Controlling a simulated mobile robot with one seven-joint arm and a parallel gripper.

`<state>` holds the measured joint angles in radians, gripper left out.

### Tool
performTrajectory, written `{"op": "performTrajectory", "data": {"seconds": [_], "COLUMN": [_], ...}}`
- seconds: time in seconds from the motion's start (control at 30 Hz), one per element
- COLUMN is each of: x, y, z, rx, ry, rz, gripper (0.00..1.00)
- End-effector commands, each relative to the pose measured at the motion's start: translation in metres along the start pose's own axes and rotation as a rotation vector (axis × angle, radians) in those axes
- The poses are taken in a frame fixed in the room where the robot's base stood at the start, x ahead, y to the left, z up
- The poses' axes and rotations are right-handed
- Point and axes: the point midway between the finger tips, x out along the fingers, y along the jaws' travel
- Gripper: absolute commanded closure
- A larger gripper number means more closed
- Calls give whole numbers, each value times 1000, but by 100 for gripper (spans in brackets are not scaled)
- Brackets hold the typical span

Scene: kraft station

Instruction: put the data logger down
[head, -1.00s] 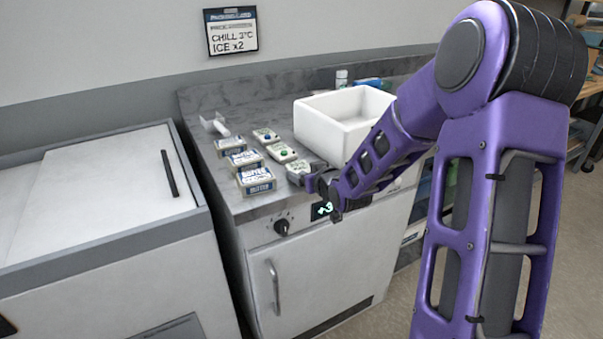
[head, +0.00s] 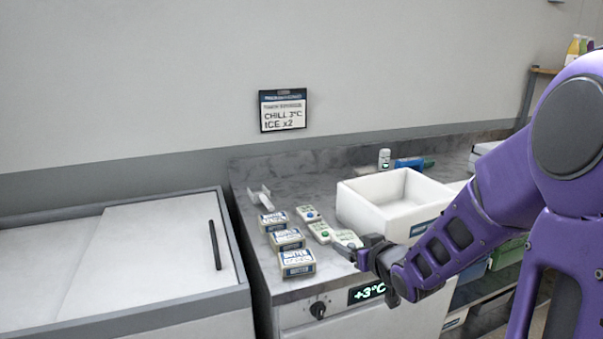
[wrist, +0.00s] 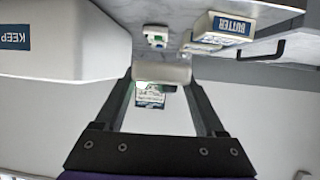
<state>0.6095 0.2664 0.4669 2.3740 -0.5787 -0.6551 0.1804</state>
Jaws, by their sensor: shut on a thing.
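A pale data logger (head: 346,238) is held between the fingertips of my gripper (head: 362,253) at the front of the counter. In the wrist view the logger (wrist: 162,73) spans the gap between both fingers (wrist: 163,85); its face is mostly turned away. Two similar small devices lie on the counter just behind it, one with a blue button (head: 308,213) and one with a green button (head: 320,231). Whether the held logger touches the counter is not clear.
A white open bin (head: 375,212) stands close to the right of the loggers. Several butter boxes (head: 297,262) form a row on the left. A white holder (head: 262,197) stands behind them. The grey counter (head: 245,219) has a bare strip at its left. A wall sign (head: 283,110) hangs behind.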

Motion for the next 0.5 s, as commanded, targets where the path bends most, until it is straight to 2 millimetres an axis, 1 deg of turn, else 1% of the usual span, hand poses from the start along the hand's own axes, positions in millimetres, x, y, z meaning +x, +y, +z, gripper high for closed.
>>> {"op": "performTrajectory", "data": {"seconds": [0.03,0.1,0.17,0.27,0.4,0.5], "x": [-12,-21,-23,-11,22,40], "y": [-3,-8,-9,-5,6,11], "z": [2,8,11,10,-6,-20], "rx": [-1,-1,-2,-4,3,14], "ry": [-2,-1,2,5,6,6], "rz": [-7,-18,-21,-14,14,30], "gripper": [86,86,86,86,86,86]}}
